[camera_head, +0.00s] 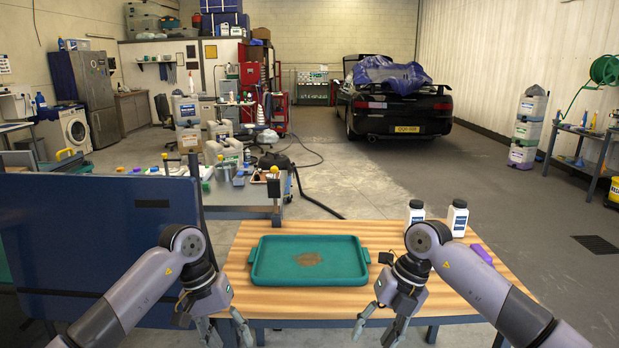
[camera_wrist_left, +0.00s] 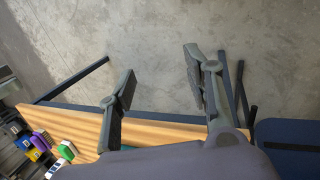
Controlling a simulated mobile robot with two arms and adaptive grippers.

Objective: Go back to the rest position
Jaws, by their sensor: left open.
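My left gripper (camera_head: 224,330) is open at the front left edge of the wooden table (camera_head: 300,301), with nothing between its fingers. In the left wrist view its two fingers (camera_wrist_left: 160,95) are spread wide over the table edge and the grey floor. My right gripper (camera_head: 379,327) has its fingers apart and empty, at the table's front edge, to the right of a teal tray (camera_head: 310,280). The tray lies flat on the table between both arms and has a brown patch in its middle.
Two white bottles (camera_head: 457,219) stand at the table's back right, near a purple item (camera_head: 481,253). A dark blue panel (camera_head: 90,245) stands close on the left. A cluttered bench (camera_head: 240,192) lies beyond the table. A black car (camera_head: 400,112) is parked behind; floor between is mostly clear.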

